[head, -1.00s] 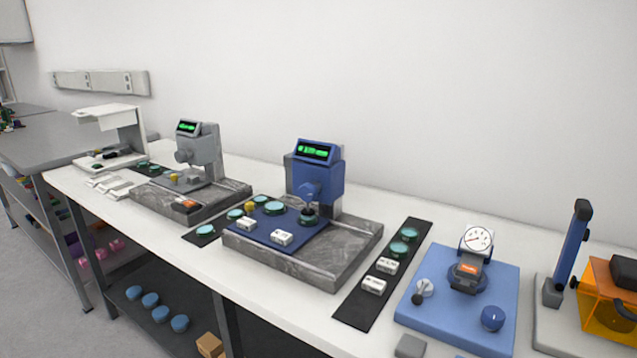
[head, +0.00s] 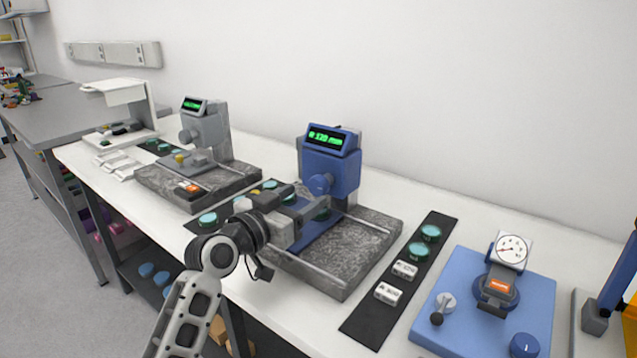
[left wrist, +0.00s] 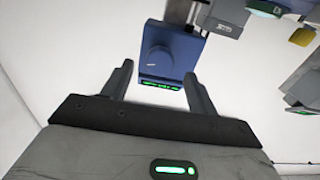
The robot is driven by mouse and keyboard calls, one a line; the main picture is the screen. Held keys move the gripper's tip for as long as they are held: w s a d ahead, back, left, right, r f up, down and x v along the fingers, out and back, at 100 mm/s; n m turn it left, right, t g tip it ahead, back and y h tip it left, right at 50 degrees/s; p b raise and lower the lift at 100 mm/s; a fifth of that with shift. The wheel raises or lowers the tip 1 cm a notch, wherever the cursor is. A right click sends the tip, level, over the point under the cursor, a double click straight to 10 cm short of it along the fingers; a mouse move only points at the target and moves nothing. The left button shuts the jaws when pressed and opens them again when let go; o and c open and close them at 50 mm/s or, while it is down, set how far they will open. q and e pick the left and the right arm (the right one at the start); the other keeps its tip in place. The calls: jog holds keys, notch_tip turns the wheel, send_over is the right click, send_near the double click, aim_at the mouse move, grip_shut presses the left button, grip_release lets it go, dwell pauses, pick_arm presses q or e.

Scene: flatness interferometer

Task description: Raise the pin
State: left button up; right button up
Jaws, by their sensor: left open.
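The blue height gauge (head: 330,165) stands on a grey stone base (head: 350,255), with a lit green display (head: 325,138) and a round blue knob (head: 320,184) on its front. My left gripper (head: 308,207) is open and empty in front of it, over the blue plate (head: 325,237). In the left wrist view the gauge (left wrist: 175,45) appears upside down, its knob (left wrist: 158,60) between the open fingers (left wrist: 158,75) and beyond them. No part shows clearly as the pin; my gripper hides much of the area under the gauge head. My right gripper is out of view.
A grey gauge (head: 208,135) on its own stone base stands to the left. A black mat (head: 365,320) with green discs and white blocks lies to the right, then a blue plate (head: 535,290) with a dial gauge (head: 512,250).

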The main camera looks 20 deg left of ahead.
aim_at(315, 189)
pick_arm(q)
jog(key=x, duration=0.6)
jog(key=c, duration=1)
